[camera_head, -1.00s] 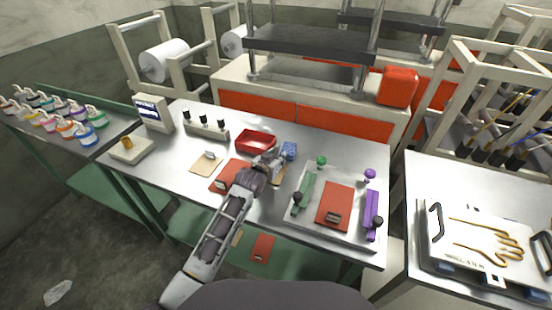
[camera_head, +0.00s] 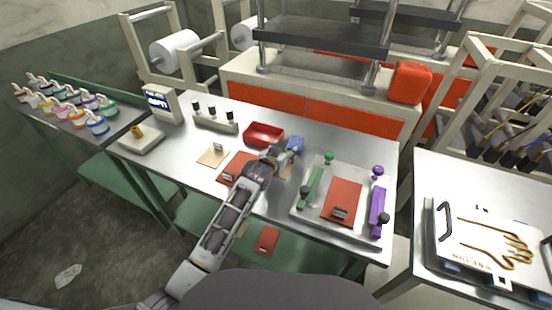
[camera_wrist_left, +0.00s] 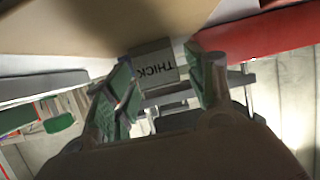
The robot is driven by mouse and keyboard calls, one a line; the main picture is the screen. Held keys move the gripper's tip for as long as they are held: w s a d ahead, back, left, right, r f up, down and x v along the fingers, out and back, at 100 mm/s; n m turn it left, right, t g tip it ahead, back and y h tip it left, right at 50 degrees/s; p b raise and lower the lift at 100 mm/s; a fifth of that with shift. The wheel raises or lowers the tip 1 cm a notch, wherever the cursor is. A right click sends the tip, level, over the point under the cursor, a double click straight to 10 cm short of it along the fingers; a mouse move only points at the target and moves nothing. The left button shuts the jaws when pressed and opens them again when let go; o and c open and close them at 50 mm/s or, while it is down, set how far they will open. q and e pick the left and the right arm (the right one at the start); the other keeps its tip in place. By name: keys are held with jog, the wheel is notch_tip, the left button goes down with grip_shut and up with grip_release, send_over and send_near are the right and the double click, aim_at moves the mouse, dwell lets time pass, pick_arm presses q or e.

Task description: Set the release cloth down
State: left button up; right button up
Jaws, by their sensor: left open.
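A small crumpled blue item (camera_head: 296,143) that looks like cloth lies on the steel table (camera_head: 345,145), just beyond my left gripper (camera_head: 284,158). I cannot tell for sure that it is the release cloth. The left gripper is open, low over the table, and partly hides a tan piece (camera_head: 287,171). In the left wrist view, the fingers (camera_wrist_left: 163,85) stand apart. A grey block marked "THICK" (camera_wrist_left: 153,66) shows between them; I cannot tell whether they touch it. A tan surface (camera_wrist_left: 100,25) fills the top there. My right gripper is out of view.
A red tray (camera_head: 264,134) stands behind the gripper. A red sheet (camera_head: 238,167) lies to its left. A plate with green and purple clamps (camera_head: 377,212) and another red sheet (camera_head: 342,199) lies to its right. The table's front edge is below the arm.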

pick_arm(q)
jog(key=shift+v, duration=1.95)
jog(key=shift+s+a+r, duration=0.2)
jog(key=shift+s+a, duration=0.05)
jog(key=shift+s, duration=0.4)
jog(key=shift+v, duration=2.7)
jog(key=shift+s+a+r, duration=0.15)
jog(key=shift+s+r, duration=0.1)
jog(key=shift+s, duration=0.2)
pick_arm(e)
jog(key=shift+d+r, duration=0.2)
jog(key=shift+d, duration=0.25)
